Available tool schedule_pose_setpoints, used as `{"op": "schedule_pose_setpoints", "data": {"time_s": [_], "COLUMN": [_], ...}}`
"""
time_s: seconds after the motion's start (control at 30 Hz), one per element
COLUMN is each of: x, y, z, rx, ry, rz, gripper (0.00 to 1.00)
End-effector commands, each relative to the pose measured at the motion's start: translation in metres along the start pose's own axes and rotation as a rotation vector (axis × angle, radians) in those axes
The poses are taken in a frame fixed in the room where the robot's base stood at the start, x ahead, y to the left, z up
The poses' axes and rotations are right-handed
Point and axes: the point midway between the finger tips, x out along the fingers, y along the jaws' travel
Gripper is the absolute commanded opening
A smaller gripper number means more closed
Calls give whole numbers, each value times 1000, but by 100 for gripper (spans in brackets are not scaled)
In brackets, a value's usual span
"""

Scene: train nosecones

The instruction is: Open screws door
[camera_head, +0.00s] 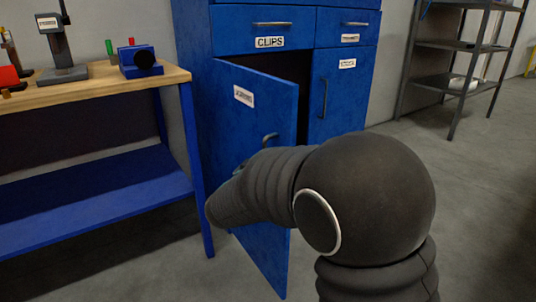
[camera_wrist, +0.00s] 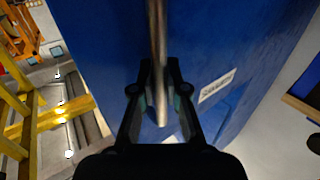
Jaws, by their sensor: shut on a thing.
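The blue screws door (camera_head: 255,120) is swung partly open from the blue cabinet, with a dark gap along its top and right side. Its small white label (camera_head: 243,96) is too blurred to read in the head view. The metal door handle (camera_head: 270,138) shows just above my arm. In the wrist view my gripper (camera_wrist: 161,106) is shut on the handle (camera_wrist: 158,50), a bar running between its fingers. The door face (camera_wrist: 225,40) and its label (camera_wrist: 216,85) show there too.
The cabinet has a CLIPS drawer (camera_head: 265,28) above and a closed right door (camera_head: 340,92) with its own handle. A workbench (camera_head: 100,88) with a blue lower shelf stands close on the left. A metal rack (camera_head: 455,75) stands at the back right. The floor on the right is clear.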

Motion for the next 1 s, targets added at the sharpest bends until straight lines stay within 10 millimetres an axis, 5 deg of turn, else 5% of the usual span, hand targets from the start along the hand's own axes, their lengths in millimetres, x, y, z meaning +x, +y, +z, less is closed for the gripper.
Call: {"op": "schedule_pose_setpoints", "data": {"time_s": [0.57, 0.6, 0.7, 1.0], "x": [-3, -3, -3, -4], "y": [1, 1, 0, -1], "z": [0, 0, 0, 0], "rx": [1, 1, 1, 1], "ry": [0, 0, 0, 0], "rz": [39, 38, 37, 33], "gripper": [0, 15, 39, 39]}}
